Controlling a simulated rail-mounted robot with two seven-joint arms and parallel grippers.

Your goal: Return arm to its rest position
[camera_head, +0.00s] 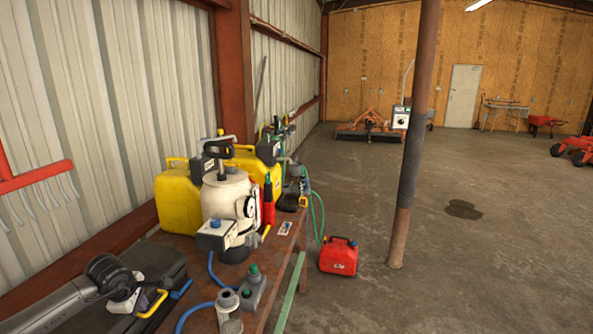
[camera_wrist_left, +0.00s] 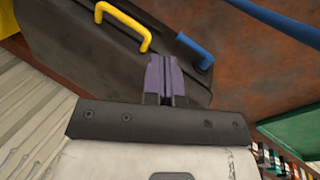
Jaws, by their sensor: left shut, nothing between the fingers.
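My left arm comes in from the lower left of the head view. Its gripper (camera_head: 128,303) is over the black case on the workbench, beside a yellow handle (camera_head: 152,303). In the left wrist view the purple fingers of the gripper (camera_wrist_left: 165,66) are together with nothing between them. They point at the dark case (camera_wrist_left: 75,50), between the yellow handle (camera_wrist_left: 124,22) and a blue handle (camera_wrist_left: 195,50). I cannot tell how far the fingertips are from the case. My right gripper is in neither view.
The workbench (camera_head: 188,248) runs along the left wall. It carries a white pressure vessel (camera_head: 228,195), yellow jerrycans (camera_head: 178,205) and blue hoses near the arm. A red fuel can (camera_head: 338,256) and a post (camera_head: 410,150) stand on the floor. The floor at right is mostly clear.

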